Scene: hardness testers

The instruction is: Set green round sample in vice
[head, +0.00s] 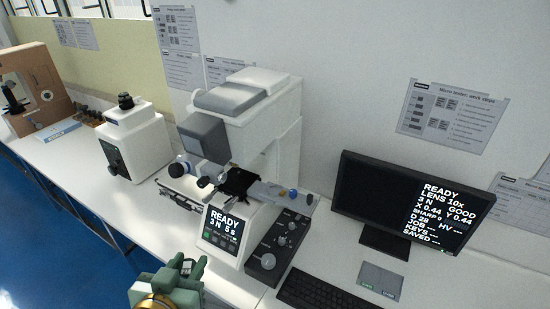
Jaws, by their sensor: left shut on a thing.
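My left gripper (188,266) is low in the head view, in front of the hardness tester. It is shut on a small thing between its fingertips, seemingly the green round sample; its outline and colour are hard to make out. The white hardness tester (262,115) stands on the bench. A black vice-like part (236,183) sits on its stage, below the grey head, beyond my gripper and apart from it. Whether anything is in its jaws is too small to tell. My right gripper is out of view.
A grey stage arm (266,191) with small coloured knobs sticks out to the right. A knob box (276,250), keyboard (322,291) and monitor (402,204) stand right of the tester. Another white machine (133,142) stands left. Bare white bench (160,226) lies between.

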